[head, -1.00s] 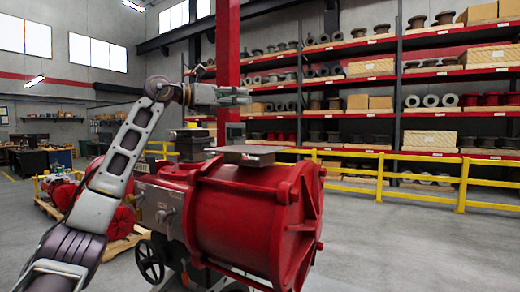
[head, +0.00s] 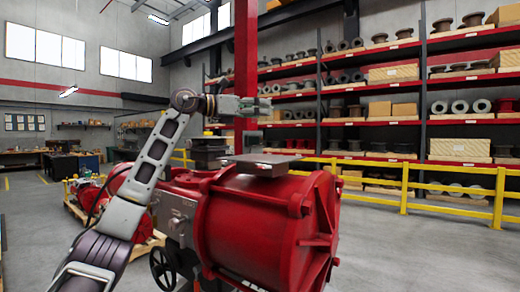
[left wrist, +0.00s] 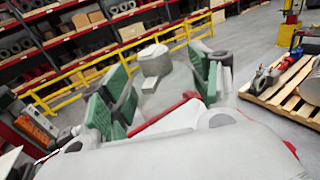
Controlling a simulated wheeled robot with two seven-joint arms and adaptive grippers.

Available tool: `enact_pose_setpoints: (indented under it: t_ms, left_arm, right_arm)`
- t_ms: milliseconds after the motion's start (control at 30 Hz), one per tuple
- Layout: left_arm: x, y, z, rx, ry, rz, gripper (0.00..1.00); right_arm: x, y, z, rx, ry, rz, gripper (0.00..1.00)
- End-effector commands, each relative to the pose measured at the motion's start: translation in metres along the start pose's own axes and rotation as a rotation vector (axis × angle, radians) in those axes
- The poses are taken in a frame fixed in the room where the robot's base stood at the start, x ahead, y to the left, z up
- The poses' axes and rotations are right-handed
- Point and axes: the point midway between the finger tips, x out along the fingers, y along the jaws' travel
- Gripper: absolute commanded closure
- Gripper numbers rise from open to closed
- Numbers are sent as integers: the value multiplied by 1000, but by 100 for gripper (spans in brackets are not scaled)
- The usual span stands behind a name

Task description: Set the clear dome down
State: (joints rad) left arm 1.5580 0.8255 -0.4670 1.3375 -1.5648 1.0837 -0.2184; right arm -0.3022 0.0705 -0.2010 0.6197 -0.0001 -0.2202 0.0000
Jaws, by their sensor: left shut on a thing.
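My left gripper (head: 258,106) is held in the air above the red valve actuator (head: 265,225), over the flat grey plate (head: 262,164) on its top. In the left wrist view its green-padded fingers (left wrist: 155,88) stand on either side of a pale grey, rounded piece (left wrist: 156,62), which I take to be the clear dome. The gripper is shut on it. In the head view the dome is too small and faint to make out clearly. My right gripper is not in view.
A dark block (head: 208,150) stands on the actuator behind the plate. A handwheel (head: 162,268) sticks out at its lower left. Yellow railing (head: 405,190) and loaded shelves stand behind. A wooden pallet (left wrist: 290,95) shows at right in the left wrist view. Open floor lies to the right.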

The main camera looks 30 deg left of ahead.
Motion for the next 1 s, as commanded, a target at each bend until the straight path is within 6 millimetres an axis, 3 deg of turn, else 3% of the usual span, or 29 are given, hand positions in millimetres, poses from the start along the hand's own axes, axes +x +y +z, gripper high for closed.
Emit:
enact_pose_setpoints:
  t_ms: [533,1000]
  left_arm:
    - [0,0,-48,0,0,1,62]
    - [0,0,-54,0,-1,0,62]
  right_arm:
    - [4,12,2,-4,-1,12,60]
    - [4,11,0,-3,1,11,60]
